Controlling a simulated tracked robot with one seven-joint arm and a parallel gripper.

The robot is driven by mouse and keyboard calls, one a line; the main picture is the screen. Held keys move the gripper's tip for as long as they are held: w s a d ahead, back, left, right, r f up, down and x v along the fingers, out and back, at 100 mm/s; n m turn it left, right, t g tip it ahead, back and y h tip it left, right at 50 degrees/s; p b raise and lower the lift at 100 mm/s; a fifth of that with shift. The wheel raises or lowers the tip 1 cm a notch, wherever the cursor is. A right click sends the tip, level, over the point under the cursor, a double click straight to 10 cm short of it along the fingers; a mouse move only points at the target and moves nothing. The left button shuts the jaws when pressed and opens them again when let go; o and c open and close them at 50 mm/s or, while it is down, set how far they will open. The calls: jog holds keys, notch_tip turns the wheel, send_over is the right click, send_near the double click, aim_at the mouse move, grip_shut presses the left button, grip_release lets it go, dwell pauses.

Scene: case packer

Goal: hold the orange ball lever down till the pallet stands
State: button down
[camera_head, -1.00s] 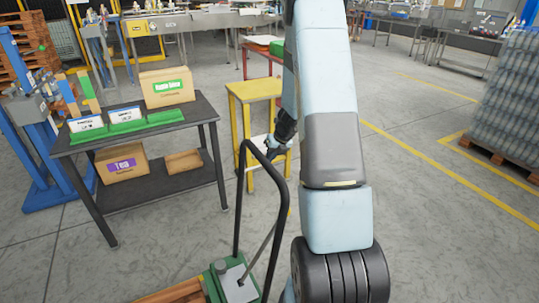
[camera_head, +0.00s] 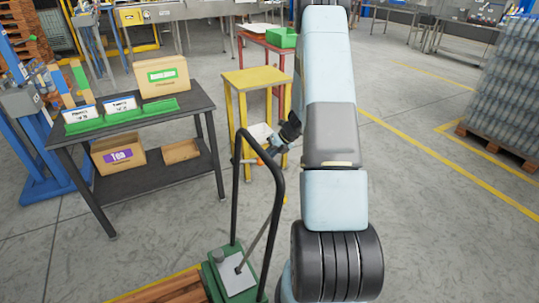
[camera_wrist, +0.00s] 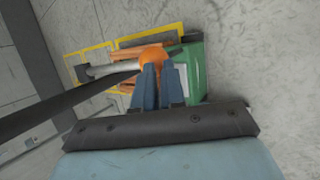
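The orange ball (camera_wrist: 153,57) is the end of a grey lever rod (camera_wrist: 110,69) beside a dark handle bar. It shows in the wrist view right at my fingertips. My gripper (camera_wrist: 160,69) has its fingers close together, and I see nothing held between them. Whether they touch the ball is unclear. In the head view my gripper (camera_head: 270,147) is by the top of the black handle frame (camera_head: 238,190), with a small orange bit (camera_head: 258,161) below it. The green truck body (camera_head: 216,278) stands at the bottom, with a wooden pallet (camera_head: 178,290) lying beside it, partly cut off.
A dark table (camera_head: 72,150) with cartons stands left of the handle. A yellow stool (camera_head: 256,78) stands behind my gripper. A wrapped bottle stack (camera_head: 505,95) is far right. The floor between is clear.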

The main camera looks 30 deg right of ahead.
jog(key=shift+s+f, duration=0.15)
jog(key=shift+f, duration=0.1)
dwell(0.5)
jog(key=v, duration=1.4)
jog(key=shift+d+f, duration=0.15)
jog(key=shift+d, duration=0.15)
